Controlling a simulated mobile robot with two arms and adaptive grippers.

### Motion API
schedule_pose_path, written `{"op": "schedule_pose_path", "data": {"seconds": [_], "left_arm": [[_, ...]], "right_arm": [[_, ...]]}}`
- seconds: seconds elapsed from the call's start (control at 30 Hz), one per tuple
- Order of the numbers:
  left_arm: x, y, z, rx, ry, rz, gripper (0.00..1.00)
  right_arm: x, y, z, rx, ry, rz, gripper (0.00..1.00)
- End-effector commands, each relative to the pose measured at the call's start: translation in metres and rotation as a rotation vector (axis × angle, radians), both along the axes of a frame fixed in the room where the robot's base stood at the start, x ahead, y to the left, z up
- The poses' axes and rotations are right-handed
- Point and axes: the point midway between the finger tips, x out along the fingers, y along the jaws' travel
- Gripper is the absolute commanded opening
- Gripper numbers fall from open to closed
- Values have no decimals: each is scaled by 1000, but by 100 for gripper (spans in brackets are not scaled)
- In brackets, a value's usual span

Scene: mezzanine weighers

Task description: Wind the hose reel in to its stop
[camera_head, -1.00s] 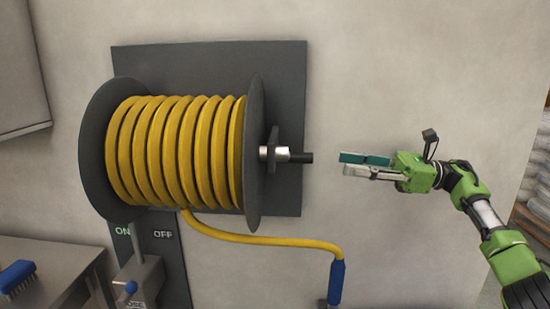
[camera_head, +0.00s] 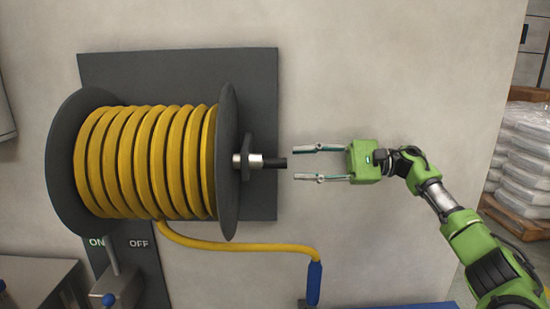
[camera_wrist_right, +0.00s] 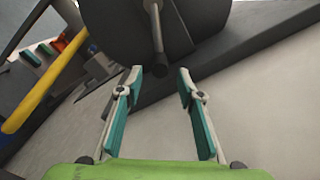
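The hose reel (camera_head: 228,160) is a dark grey drum on a wall plate, wound with yellow hose (camera_head: 150,160). A crank with a black handle (camera_head: 275,163) sticks out from its right side. The hose's free end hangs below, with a blue nozzle (camera_head: 314,284) at lower right. My right gripper (camera_head: 308,163) is open and empty, its fingertips just right of the handle's end and apart from it. In the right wrist view the handle end (camera_wrist_right: 160,68) shows ahead, between and beyond the open fingers (camera_wrist_right: 160,83). My left gripper is not in view.
A lever panel marked ON and OFF (camera_head: 125,243) with a blue-knobbed lever (camera_head: 108,299) stands below the reel. A metal bench (camera_head: 30,280) is at lower left. Stacked white sacks (camera_head: 525,150) on a pallet stand at far right. The wall right of the reel is clear.

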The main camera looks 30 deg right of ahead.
Motion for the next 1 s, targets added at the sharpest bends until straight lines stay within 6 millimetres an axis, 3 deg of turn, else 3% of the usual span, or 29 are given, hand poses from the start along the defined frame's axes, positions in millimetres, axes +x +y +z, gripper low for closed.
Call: {"op": "schedule_pose_path", "data": {"seconds": [0.1,0.3,0.77,0.9,1.0], "left_arm": [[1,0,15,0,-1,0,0],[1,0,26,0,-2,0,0],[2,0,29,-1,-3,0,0],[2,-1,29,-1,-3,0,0],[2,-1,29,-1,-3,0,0]], "right_arm": [[13,23,4,1,2,4,34],[29,48,3,1,1,1,34],[36,60,0,0,0,0,34],[36,59,0,1,1,0,1],[36,59,0,1,1,0,0]]}}
